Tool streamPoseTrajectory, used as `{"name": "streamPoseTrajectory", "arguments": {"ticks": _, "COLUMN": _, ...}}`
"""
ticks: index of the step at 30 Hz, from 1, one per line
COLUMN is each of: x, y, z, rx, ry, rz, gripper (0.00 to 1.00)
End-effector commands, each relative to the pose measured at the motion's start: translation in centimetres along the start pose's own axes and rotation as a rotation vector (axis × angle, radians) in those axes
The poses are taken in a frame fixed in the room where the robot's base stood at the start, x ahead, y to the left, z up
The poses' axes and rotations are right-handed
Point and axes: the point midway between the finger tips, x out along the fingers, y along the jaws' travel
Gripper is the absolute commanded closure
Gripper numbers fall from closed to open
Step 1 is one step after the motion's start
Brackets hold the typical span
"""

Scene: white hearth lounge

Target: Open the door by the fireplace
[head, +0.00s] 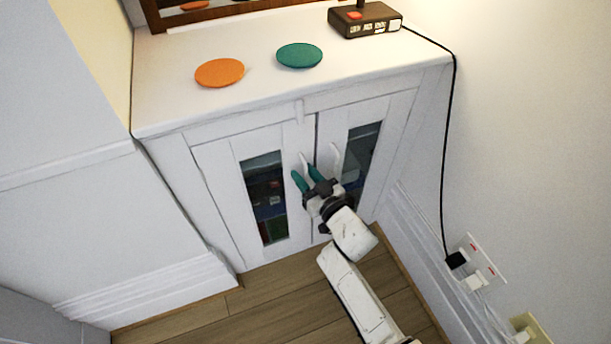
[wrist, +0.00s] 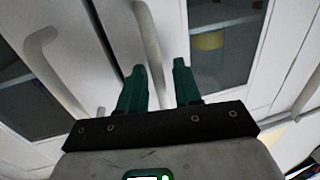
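A white cabinet (head: 222,125) has two doors side by side, both shut, each with a dark glass panel and a pale upright handle. The left door (head: 222,165) has its handle (head: 305,163) near the middle gap; the right door's handle (head: 335,157) is just across it. My gripper (head: 306,180) is open, its green fingers apart in front of the doors near the handles. In the wrist view the fingers (wrist: 159,88) are on either side of the right handle (wrist: 149,45) as seen; whether they touch it I cannot tell. The left handle (wrist: 45,62) is left of them.
On the cabinet top are an orange disc (head: 219,72), a green disc (head: 299,55) and a dark box (head: 365,20) with a cable running down to a wall socket (head: 482,258). White walls flank the cabinet. Wooden floor (head: 255,300) lies in front.

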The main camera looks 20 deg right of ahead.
Motion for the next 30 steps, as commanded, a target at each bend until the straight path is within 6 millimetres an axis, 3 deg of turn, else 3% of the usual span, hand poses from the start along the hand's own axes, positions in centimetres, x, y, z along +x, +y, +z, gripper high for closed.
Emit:
{"name": "streamPoseTrajectory", "arguments": {"ticks": 2, "x": -0.01, "y": -0.01, "z": -0.01, "rx": 0.000, "ry": 0.000, "rz": 0.000, "gripper": 0.67}}
{"name": "streamPoseTrajectory", "arguments": {"ticks": 12, "x": -0.03, "y": -0.01, "z": -0.01, "rx": 0.000, "ry": 0.000, "rz": 0.000, "gripper": 0.99}}
{"name": "streamPoseTrajectory", "arguments": {"ticks": 30, "x": -0.37, "y": -0.14, "z": -0.12, "rx": 0.000, "ry": 0.000, "rz": -0.004, "gripper": 1.00}}
